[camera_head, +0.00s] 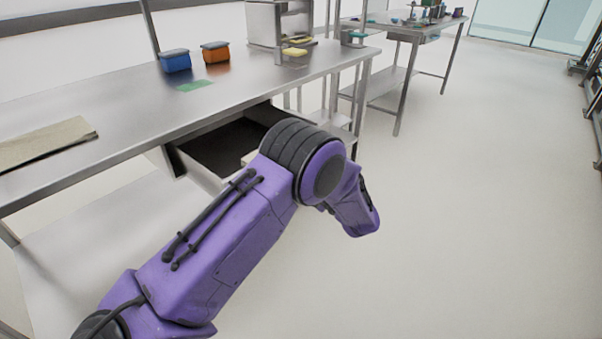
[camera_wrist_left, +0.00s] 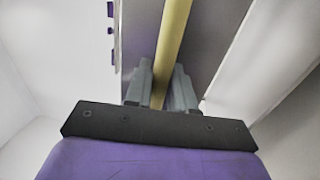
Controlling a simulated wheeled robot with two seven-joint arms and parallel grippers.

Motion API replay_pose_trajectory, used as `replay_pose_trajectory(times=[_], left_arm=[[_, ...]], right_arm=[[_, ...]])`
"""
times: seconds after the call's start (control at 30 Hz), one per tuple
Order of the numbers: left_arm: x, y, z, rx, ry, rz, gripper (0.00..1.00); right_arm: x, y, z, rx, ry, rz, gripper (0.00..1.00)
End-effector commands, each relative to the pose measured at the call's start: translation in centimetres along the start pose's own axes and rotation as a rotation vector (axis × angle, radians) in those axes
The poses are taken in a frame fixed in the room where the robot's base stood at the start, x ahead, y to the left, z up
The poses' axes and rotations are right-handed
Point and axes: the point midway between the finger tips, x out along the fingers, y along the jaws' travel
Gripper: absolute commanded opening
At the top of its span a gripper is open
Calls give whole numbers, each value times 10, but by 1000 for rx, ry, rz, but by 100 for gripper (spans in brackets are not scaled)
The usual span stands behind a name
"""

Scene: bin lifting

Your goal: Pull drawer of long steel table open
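The long steel table (camera_head: 130,115) runs along the left and back in the head view. Its drawer (camera_head: 215,150) is pulled out below the tabletop, showing a dark, empty-looking inside; my purple left arm covers part of it. In the left wrist view, my left gripper (camera_wrist_left: 160,90) has its two grey fingers close on both sides of a yellowish bar (camera_wrist_left: 172,45), which looks like the drawer's handle or front edge. The fingers appear shut on it. The left gripper is hidden behind my arm in the head view. My right gripper is in neither view.
A blue container (camera_head: 175,62) and an orange container (camera_head: 215,53) stand on the tabletop near a green patch (camera_head: 195,86). A brown sheet (camera_head: 45,142) lies at the left. A second table (camera_head: 400,30) stands behind. The floor at right is clear.

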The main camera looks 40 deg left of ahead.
Motion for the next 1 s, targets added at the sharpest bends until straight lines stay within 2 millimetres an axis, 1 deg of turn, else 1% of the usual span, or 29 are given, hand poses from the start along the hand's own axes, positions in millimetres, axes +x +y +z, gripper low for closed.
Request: replay_pose_trajectory(times=[0.03,0.07,0.3,0.4,0.47,0.7,0.8,0.9,1.0], left_arm=[[-1,0,0,0,2,-1,37],[-1,0,0,0,2,-1,41],[-1,0,0,0,0,-1,41],[-6,0,1,-1,-1,0,41],[-16,0,1,-2,-3,0,41],[-73,-1,1,-3,-4,0,41],[-91,-1,1,-2,-3,1,41],[-102,-1,0,0,-1,0,41],[-106,-1,0,0,1,-1,41]], right_arm=[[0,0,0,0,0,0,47],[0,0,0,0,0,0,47],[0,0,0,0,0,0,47],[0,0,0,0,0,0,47],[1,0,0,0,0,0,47],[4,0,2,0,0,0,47],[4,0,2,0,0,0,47],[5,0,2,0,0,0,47],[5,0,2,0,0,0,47]])
